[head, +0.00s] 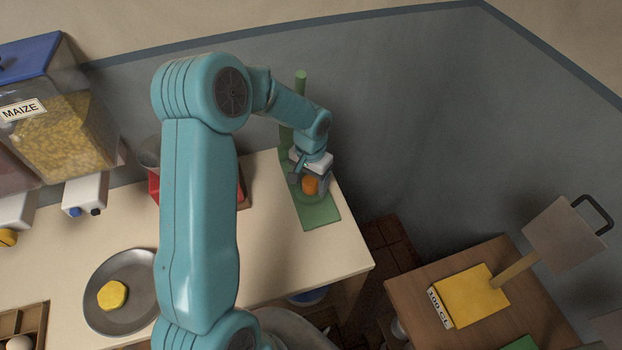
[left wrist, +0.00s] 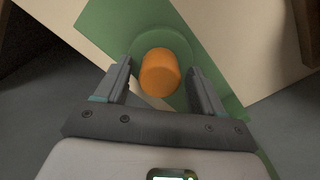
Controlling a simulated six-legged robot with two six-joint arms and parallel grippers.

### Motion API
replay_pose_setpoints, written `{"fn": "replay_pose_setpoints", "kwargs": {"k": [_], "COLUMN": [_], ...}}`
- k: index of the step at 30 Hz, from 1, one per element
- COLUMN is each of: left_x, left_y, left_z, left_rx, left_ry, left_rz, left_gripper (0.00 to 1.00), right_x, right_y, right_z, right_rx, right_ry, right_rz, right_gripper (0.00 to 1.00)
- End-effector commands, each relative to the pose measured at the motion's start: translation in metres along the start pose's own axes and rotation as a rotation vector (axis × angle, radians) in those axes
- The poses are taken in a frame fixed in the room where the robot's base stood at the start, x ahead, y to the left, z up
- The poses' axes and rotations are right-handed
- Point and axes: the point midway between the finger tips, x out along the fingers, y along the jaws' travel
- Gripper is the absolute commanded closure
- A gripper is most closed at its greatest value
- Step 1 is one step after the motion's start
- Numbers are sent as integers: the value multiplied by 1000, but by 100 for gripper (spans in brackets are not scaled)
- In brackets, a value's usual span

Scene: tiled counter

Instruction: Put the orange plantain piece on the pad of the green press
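The green press (head: 322,216) stands near the counter's right end, with a flat base and an upright post. The orange plantain piece (head: 310,186) appears to stand upright on its round pad; the left wrist view shows the piece (left wrist: 159,72) over the pad (left wrist: 160,38), slightly towards the near side. My left gripper (head: 308,180) is over the press. In the left wrist view its fingers (left wrist: 159,86) are open on either side of the piece, with a gap at each side. The piece's underside is hidden. My right gripper is not in view.
A grey pan (head: 92,318) holding a yellow piece (head: 112,295) lies on the counter. A maize dispenser (head: 66,130) stands at the back left. A red object (head: 243,194) is partly hidden behind my arm. A wooden side table (head: 420,282) bears a yellow block (head: 468,297).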

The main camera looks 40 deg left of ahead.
Motion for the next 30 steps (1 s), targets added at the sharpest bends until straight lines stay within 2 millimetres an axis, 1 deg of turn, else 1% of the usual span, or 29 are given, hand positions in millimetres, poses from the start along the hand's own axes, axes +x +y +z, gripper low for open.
{"fn": "replay_pose_setpoints", "kwargs": {"k": [7,10,11,14,15,21,25,27,30], "left_x": [-2,-10,-12,-32,-42,-89,-111,-118,-124], "left_y": [0,0,0,0,0,0,1,1,1], "left_z": [0,-1,-1,-2,-2,-2,-1,-1,0], "left_rx": [0,0,-1,0,0,0,0,1,1], "left_ry": [0,1,3,6,7,6,4,2,0], "left_rz": [0,0,-1,-1,-1,-1,0,0,0], "left_gripper": [32,32,32,32,32,32,32,32,32], "right_x": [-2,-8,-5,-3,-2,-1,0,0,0], "right_y": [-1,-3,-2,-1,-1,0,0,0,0], "right_z": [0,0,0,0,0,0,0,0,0], "right_rx": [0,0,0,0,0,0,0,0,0], "right_ry": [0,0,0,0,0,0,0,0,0], "right_rz": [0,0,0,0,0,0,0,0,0], "right_gripper": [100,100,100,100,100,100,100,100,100]}}
